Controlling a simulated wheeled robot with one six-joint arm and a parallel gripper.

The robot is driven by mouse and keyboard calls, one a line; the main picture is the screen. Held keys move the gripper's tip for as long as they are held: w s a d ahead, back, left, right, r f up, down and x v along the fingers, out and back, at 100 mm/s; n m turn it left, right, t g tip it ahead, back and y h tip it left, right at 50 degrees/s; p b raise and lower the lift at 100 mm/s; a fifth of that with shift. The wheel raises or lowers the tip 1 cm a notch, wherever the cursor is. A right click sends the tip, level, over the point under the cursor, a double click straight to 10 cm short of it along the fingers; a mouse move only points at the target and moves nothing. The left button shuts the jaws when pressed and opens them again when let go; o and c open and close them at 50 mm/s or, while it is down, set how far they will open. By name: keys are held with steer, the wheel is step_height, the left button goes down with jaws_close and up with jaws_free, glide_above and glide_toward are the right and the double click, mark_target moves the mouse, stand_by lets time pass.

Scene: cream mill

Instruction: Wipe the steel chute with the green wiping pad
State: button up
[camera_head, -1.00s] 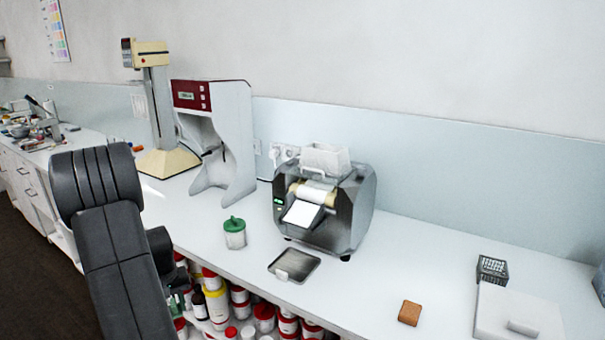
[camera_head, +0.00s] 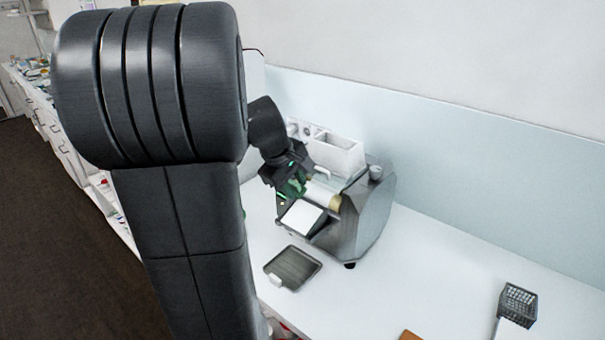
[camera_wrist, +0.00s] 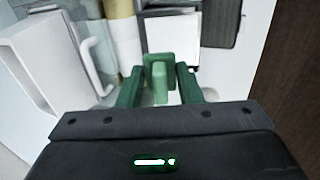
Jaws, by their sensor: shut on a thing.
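The mill (camera_head: 365,225) stands on the white bench, a grey machine with a pale roller. Its chute (camera_head: 303,217) is a bright sloped plate at the front; in the wrist view the chute (camera_wrist: 172,33) lies just beyond my fingertips. My gripper (camera_head: 288,190) is at the mill's front left, above and beside the chute. In the wrist view my gripper (camera_wrist: 159,85) is shut on the green wiping pad (camera_wrist: 158,68), held between its green fingers. I cannot tell whether the pad touches the chute.
A white hopper (camera_head: 336,155) sits on top of the mill, close to my gripper. A dark tray (camera_head: 293,268) lies in front. A grey basket (camera_head: 517,304) and a brown block (camera_head: 410,336) are to the right. The bench between is clear.

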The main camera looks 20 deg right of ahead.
steer(key=b, duration=0.6)
glide_above(299, 223)
steer(key=d, duration=0.2)
steer(key=shift+w+a+f, duration=0.1)
steer(key=shift+w+f, duration=0.05)
steer(key=shift+f, duration=1.15)
steer(key=shift+w+a+f, duration=0.1)
steer(key=shift+f, duration=1.15)
steer(key=shift+w+a+f, duration=0.1)
steer(key=shift+w+f, duration=0.05)
steer(key=shift+f, duration=1.15)
steer(key=shift+s+a+f+b, duration=0.25)
steer(key=shift+s+a, duration=0.1)
steer(key=shift+a, duration=0.2)
steer(key=shift+s+a+f+b, duration=0.15)
steer(key=shift+s+a+b, duration=0.15)
steer(key=shift+a, duration=0.25)
steer(key=shift+s+a+f+b, duration=0.2)
steer(key=shift+s+a, duration=0.15)
steer(key=shift+a, duration=0.2)
steer(key=shift+w+d+f+b, duration=0.15)
steer(key=shift+f+b, duration=0.2)
steer(key=shift+f, duration=0.15)
steer(key=shift+d+r, duration=0.1)
steer(key=shift+r, duration=0.05)
